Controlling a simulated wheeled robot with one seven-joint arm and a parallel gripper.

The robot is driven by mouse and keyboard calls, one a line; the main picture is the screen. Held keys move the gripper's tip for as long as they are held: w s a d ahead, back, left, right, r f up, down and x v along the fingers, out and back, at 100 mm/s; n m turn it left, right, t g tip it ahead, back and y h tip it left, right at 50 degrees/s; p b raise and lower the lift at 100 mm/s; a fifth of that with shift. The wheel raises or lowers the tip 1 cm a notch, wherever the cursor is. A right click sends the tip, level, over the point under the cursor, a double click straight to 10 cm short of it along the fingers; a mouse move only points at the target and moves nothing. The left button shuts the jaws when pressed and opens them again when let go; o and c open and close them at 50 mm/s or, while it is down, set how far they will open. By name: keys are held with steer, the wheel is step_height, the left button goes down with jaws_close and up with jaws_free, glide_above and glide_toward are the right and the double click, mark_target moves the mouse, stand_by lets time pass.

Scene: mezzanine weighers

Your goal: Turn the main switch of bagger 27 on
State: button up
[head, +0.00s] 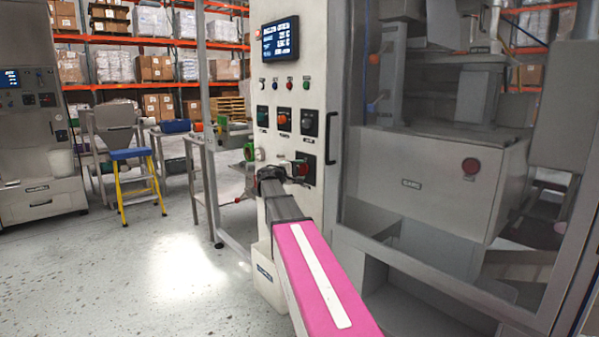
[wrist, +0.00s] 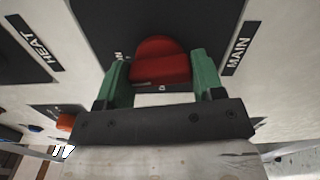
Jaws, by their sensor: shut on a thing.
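The main switch is a red rotary knob (wrist: 162,62) on a dark plate, with a "MAIN" label (wrist: 238,49) beside it in the wrist view. In the head view the red knob (head: 303,168) sits low on the right of the cream control panel (head: 277,110), partly hidden by my gripper. My gripper (wrist: 162,75) has its two green fingers on either side of the knob, shut on it. In the head view my gripper (head: 296,167) reaches the panel from below. The knob's pointer position is hard to tell.
A display (head: 281,39) and rows of small buttons and knobs are above the switch. A "HEAT" label (wrist: 35,43) shows at left in the wrist view. A glazed machine enclosure (head: 430,170) stands to the right. Open floor (head: 170,270) lies to the left.

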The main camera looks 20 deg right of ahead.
steer(key=shift+m, duration=0.6)
steer(key=o, duration=0.9)
steer(key=shift+a, duration=0.1)
steer(key=v, duration=1)
steer(key=shift+s+a, duration=0.2)
steer(key=shift+a, duration=0.15)
